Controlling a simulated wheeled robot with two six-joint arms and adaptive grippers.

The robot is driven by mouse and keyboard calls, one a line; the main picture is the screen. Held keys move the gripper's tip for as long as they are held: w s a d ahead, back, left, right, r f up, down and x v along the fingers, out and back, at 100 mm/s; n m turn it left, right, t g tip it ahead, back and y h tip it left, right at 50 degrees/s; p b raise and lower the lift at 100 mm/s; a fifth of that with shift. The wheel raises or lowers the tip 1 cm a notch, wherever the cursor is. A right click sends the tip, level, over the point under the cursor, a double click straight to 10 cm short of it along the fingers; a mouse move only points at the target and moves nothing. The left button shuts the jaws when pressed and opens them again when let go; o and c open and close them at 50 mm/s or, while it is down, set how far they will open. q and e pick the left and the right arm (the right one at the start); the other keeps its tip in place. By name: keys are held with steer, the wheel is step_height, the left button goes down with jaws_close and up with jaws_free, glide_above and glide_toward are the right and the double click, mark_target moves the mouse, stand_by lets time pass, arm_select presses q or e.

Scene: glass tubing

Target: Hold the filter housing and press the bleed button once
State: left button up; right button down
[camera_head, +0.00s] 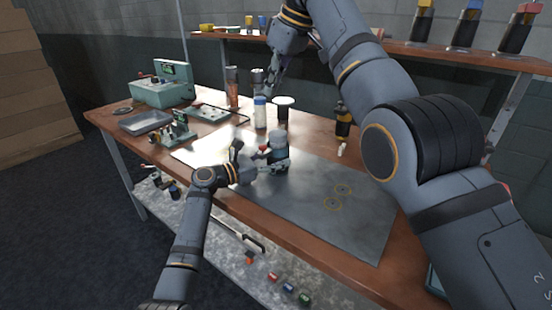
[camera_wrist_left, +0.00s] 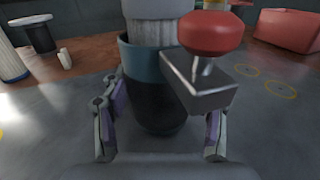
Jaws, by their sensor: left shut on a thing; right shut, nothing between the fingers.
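The filter housing (camera_head: 280,152) stands upright on the grey mat (camera_head: 300,190), with a grey top. In the left wrist view the housing (camera_wrist_left: 148,95) is a dark cup with a teal band and a ribbed pale part above. The red bleed button (camera_wrist_left: 212,34) sits on a grey metal block at its upper right; the button also shows small in the head view (camera_head: 264,148). My left gripper (camera_head: 266,167) is shut on the housing's body, one finger on each side. My right gripper (camera_head: 272,82) is shut and empty, above the back of the bench, behind and apart from the housing.
A white-capped jar (camera_head: 283,106) and a white bottle (camera_head: 260,112) stand behind the housing. A dark bottle with a yellow band (camera_head: 343,122) stands at the right. A green device (camera_head: 163,92) and a metal tray (camera_head: 146,121) are at the left.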

arm_select(q)
steer(key=o, duration=1.3)
steer(key=shift+o, duration=0.2)
steer(key=v, duration=1.1)
steer(key=shift+a, duration=0.3)
steer(key=shift+s+a, duration=0.15)
steer(key=shift+s, duration=0.05)
